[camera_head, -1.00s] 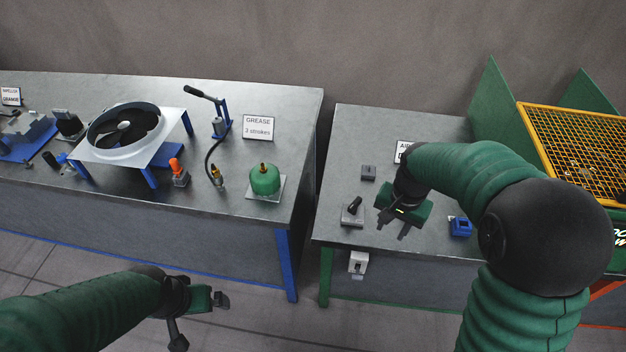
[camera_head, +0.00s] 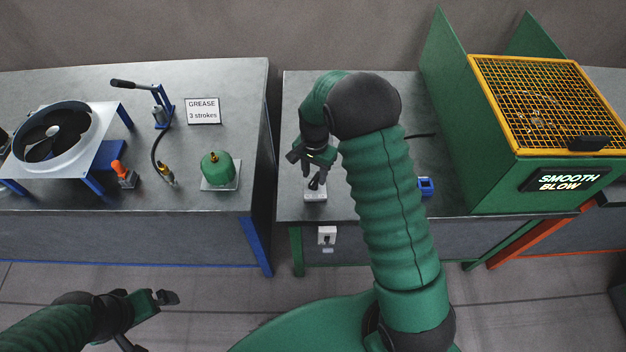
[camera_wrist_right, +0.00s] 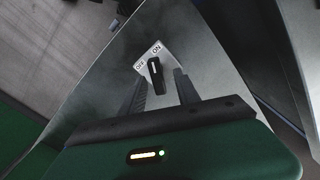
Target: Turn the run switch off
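The run switch (camera_head: 315,194) is a small light box with a black lever near the front edge of the right grey table. In the right wrist view its black knob (camera_wrist_right: 155,76) stands on a white plate (camera_wrist_right: 150,53) marked OFF on the left and ON on the right. The knob's pale tip points up between the two words; I cannot tell exactly which it is at. My right gripper (camera_wrist_right: 161,80) is open, its two fingers on either side of the knob, with no clear contact. In the head view it (camera_head: 311,163) is just above the switch. My left gripper (camera_head: 164,298) hangs low at the left, away from the tables; its finger gap is unclear.
A blue block (camera_head: 426,187) sits right of my right forearm. A green machine (camera_head: 490,185) with a yellow grid stands further right. A white socket box (camera_head: 327,235) is on the table's front. The left table (camera_head: 225,140) holds a fan, grease pump and green pot.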

